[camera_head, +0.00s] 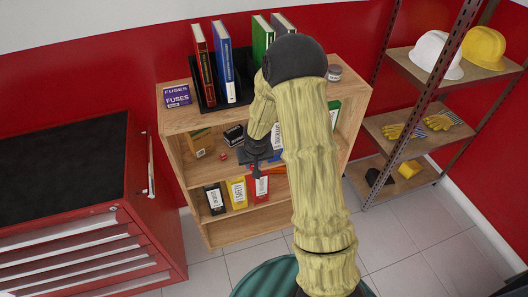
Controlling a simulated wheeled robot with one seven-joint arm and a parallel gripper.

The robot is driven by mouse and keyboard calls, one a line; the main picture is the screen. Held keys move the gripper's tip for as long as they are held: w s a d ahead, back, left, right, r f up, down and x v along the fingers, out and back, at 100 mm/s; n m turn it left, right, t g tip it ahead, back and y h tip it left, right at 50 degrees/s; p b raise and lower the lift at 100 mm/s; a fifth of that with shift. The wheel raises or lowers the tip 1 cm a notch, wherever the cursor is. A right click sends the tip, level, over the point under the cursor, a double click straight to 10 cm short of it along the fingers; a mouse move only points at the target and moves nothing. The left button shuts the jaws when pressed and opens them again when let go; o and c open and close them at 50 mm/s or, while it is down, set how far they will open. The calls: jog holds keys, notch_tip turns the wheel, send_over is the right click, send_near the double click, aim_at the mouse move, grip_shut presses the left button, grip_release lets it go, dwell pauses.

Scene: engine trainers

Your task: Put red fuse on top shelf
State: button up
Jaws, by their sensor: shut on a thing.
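A red box with a white label (262,188) stands upright in the lower compartment of the wooden shelf unit, at the right end of a short row. My gripper (257,173) points down at its upper edge and is shut on it. The fingertips are small and partly hidden. I cannot tell whether the box is off the board. A small red piece (223,156) lies in the middle compartment, left of my gripper. The top shelf (181,118) has a bare front strip. My forearm hides its right part.
A yellow box (237,193) and a black box (215,199) stand left of the red one. A purple fuses box (177,96), books (223,62) and a small jar (334,73) are on top. A red tool cabinet (150,205) is left, a metal rack (423,115) right.

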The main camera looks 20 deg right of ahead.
notch_tip(320, 180, down, 15)
jog(key=a+b, duration=0.1)
jog(key=b, duration=3)
jog(key=shift+s+a, duration=0.4)
jog(key=shift+s, duration=0.05)
jog(key=shift+w, duration=0.1)
jog(key=w, duration=1.4)
jog(key=shift+b, duration=0.35)
jog(key=shift+d, duration=0.1)
jog(key=shift+a, duration=0.2)
